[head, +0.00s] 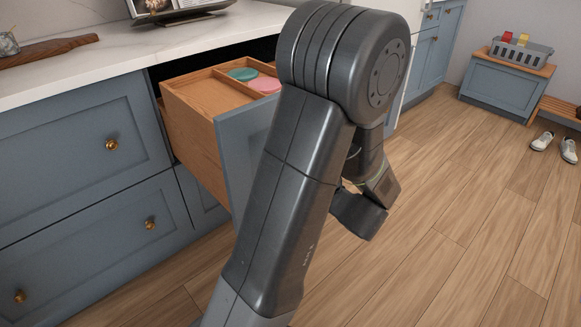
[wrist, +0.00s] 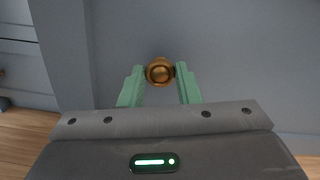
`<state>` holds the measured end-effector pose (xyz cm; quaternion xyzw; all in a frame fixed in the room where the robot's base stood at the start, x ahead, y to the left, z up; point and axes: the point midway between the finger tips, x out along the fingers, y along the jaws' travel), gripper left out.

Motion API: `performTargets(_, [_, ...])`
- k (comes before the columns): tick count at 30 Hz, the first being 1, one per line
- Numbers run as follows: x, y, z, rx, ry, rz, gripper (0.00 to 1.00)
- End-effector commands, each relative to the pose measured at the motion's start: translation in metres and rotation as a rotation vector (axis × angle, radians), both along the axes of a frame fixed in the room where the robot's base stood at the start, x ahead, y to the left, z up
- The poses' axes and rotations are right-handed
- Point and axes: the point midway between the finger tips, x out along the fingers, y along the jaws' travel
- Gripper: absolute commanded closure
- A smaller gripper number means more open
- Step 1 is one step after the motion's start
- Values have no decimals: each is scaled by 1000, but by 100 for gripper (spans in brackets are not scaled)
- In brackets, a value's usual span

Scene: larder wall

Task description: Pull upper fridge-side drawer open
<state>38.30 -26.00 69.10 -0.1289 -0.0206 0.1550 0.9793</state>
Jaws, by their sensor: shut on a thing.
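The upper fridge-side drawer (head: 196,138) stands pulled out from the blue cabinet in the head view, its wooden inside showing. In the wrist view the blue drawer front (wrist: 225,45) fills most of the picture. A round brass knob (wrist: 159,71) sits between the green fingertips of my gripper (wrist: 160,78), which is shut on it. In the head view my arm hides the knob, the fingertips and part of the drawer front.
Shut drawers with brass knobs (head: 111,145) are at the left, under a white worktop (head: 110,62) with a wooden board (head: 50,50). Wood floor (head: 450,210) is clear at the right. A bench with a grey basket (head: 521,54) and white shoes (head: 543,141) are farther back.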

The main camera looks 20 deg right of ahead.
Motion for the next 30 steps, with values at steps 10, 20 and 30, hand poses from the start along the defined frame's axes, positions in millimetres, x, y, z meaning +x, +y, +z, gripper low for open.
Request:
performTargets(10, [0, 0, -1, 1, 1, 1, 57])
performTargets(20, [0, 0, 0, 0, 1, 0, 48])
performTargets(30, [-37, -13, 2, 1, 1, -5, 48])
